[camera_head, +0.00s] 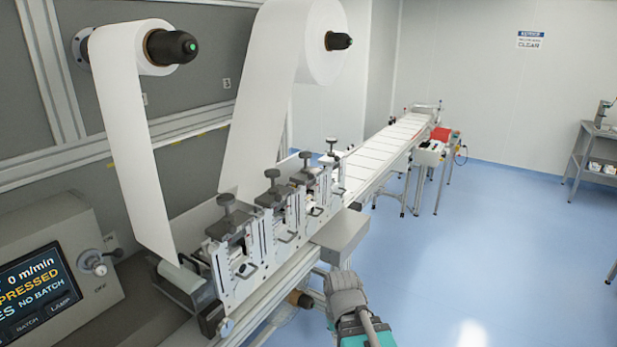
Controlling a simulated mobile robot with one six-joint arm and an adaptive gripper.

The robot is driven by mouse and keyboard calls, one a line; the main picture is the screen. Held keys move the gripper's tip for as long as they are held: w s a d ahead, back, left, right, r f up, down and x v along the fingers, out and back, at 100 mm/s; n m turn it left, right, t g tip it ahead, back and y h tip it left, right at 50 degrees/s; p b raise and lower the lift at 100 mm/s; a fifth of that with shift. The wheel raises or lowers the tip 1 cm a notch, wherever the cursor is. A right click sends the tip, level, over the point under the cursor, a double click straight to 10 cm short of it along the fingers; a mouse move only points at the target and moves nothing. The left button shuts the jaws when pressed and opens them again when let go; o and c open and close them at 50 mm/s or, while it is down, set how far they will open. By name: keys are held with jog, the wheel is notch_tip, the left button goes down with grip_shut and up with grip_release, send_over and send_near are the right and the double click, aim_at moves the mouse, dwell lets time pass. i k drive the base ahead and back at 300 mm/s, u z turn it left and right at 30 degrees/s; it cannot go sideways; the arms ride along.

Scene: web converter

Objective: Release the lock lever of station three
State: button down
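A row of several stations with dark top knobs and pale metal side plates runs along the converter. The nearest station (232,255) is in front of the paper web, and others (280,215) stand behind it towards the conveyor. I cannot tell which one is station three. Its lock lever is too small to make out. My gripper (344,290) appears as a grey shape at the lower middle, at the end of my teal arm. It is right of the stations and below the grey block, apart from the knobs. Its fingers cannot be made out.
Two white paper rolls (312,40) hang above the stations, their webs running down. A grey block (341,236) juts out at the right of the stations. A screen (38,292) stands at lower left. A long conveyor (385,150) runs back. Blue floor (480,240) is clear at right.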

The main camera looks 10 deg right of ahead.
aim_at(310, 175)
jog(key=k, duration=0.65)
jog(key=u, duration=0.4)
jog(key=i, duration=1.65)
jog(key=z, duration=0.6)
